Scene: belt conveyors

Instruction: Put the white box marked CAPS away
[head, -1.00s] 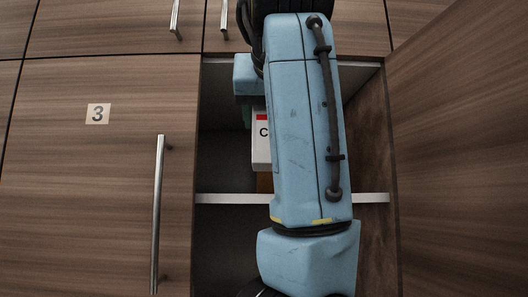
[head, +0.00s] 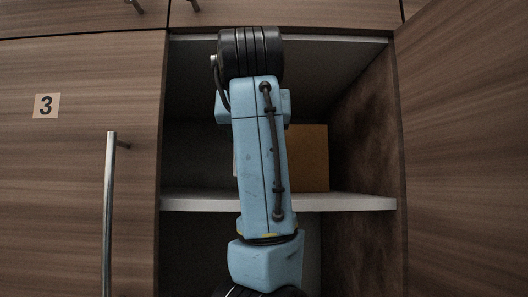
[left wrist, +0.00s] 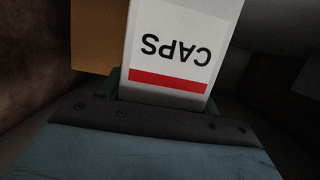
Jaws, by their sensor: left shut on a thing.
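The white box marked CAPS (left wrist: 175,45) has a red stripe and fills the upper middle of the left wrist view, its lettering upside down. My left gripper (left wrist: 162,96) is shut on it, with green fingers at its two sides. In the head view my left arm reaches into the open cabinet compartment above the shelf (head: 345,203). There the arm hides the gripper and nearly all of the box; only a thin pale sliver shows at the arm's left edge. I cannot tell whether the box touches the shelf. My right gripper is not in view.
A plain brown box (head: 310,158) stands on the shelf right of my arm; it also shows in the left wrist view (left wrist: 92,38). The open door (head: 465,150) is at the right. A closed door marked 3 (head: 60,190) is at the left. Shelf space right of the brown box is clear.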

